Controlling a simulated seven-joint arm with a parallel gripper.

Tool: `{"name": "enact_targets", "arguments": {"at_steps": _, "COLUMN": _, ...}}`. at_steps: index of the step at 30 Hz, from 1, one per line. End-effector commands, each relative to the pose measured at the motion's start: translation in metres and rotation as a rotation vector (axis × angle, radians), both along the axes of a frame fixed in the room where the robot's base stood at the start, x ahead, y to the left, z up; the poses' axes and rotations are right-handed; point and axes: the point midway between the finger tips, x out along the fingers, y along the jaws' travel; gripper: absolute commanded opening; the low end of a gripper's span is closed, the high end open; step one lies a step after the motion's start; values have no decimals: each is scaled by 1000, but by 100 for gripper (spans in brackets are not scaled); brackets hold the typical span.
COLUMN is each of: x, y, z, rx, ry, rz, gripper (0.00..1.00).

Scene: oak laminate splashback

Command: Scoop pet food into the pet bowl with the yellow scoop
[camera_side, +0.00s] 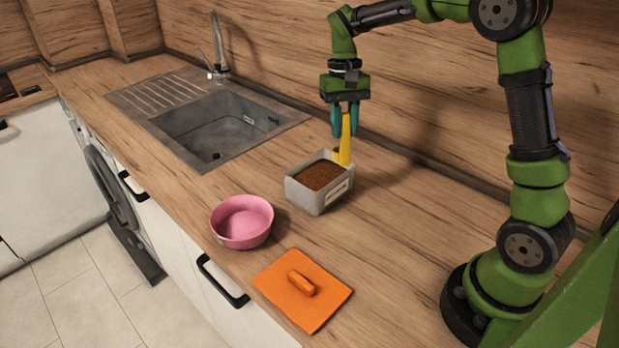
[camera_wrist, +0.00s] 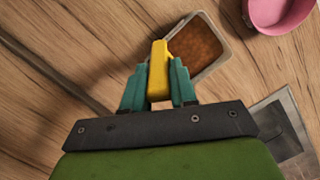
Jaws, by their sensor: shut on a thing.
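My gripper (camera_side: 345,121) is shut on the handle of the yellow scoop (camera_side: 345,143), which points down at the back right edge of the food container. In the wrist view the yellow scoop (camera_wrist: 159,70) sits between the teal fingers. The grey container (camera_side: 319,200) holds brown pet food (camera_side: 318,174) and has a label on its side. The scoop's lower end is hidden, so I cannot tell whether it touches the food. The pink pet bowl (camera_side: 242,222) stands upright to the left of the container, and its visible inside looks empty. It also shows in the wrist view (camera_wrist: 279,14).
An orange mat (camera_side: 325,309) with an orange block-like piece (camera_side: 302,282) on it lies near the front edge of the counter. A sink (camera_side: 210,130) with a tap (camera_side: 219,50) is at the back left. The wooden wall stands close behind my gripper.

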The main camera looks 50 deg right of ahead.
Motion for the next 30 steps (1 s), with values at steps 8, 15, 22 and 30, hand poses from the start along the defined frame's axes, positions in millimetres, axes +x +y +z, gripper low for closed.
{"name": "enact_targets", "arguments": {"at_steps": 8, "x": 45, "y": 24, "z": 30, "rx": 58, "ry": 44, "rz": -580, "gripper": 0}}
{"name": "enact_targets", "arguments": {"at_steps": 15, "x": 44, "y": 31, "z": 40, "rx": 100, "ry": 67, "rz": -774, "gripper": 0}}
{"name": "enact_targets", "arguments": {"at_steps": 22, "x": 44, "y": 30, "z": 33, "rx": 112, "ry": 74, "rz": -784, "gripper": 0}}
{"name": "enact_targets", "arguments": {"at_steps": 30, "x": 44, "y": 30, "z": 20, "rx": 111, "ry": 75, "rz": -782, "gripper": 0}}
